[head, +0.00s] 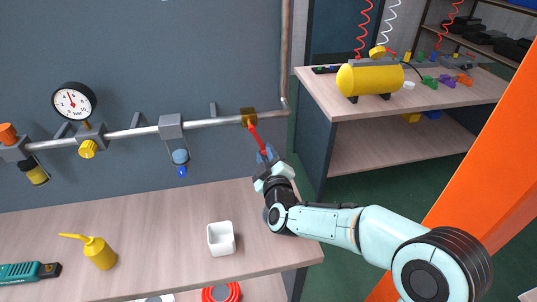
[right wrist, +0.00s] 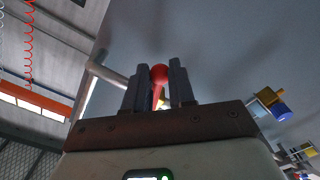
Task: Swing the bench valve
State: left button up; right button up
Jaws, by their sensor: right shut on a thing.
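The bench valve has a brass body (head: 249,116) on the pipe along the grey wall panel and a red lever (head: 257,138). The lever hangs down from the body, tilted with its lower end to the right. My right gripper (head: 265,155) is shut on the lower end of this lever. In the right wrist view the red lever end (right wrist: 159,74) sits between the two grey fingers of the gripper (right wrist: 158,88). My left gripper is in neither view.
A pressure gauge (head: 73,101) and regulators sit along the pipe (head: 145,130). A white square cup (head: 221,239), a yellow oil bottle (head: 99,252) and a teal tool (head: 20,271) are on the bench (head: 165,215). An orange post (head: 480,170) stands at right, before a second table (head: 440,107) with a yellow tank (head: 370,78).

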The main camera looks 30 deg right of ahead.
jog(key=shift+a, duration=0.25)
jog(key=shift+o, duration=0.3)
jog(key=shift+w+a+f, duration=0.1)
jog(key=shift+w+a, duration=0.1)
jog(key=shift+a, duration=0.4)
jog(key=shift+w+a+f, duration=0.1)
jog(key=shift+w+a, duration=0.05)
jog(key=shift+a, duration=0.4)
jog(key=o, duration=0.9)
jog(key=b+v, duration=0.1)
jog(key=v, duration=1.2)
jog(key=shift+s, duration=0.25)
jog(key=shift+f, duration=0.1)
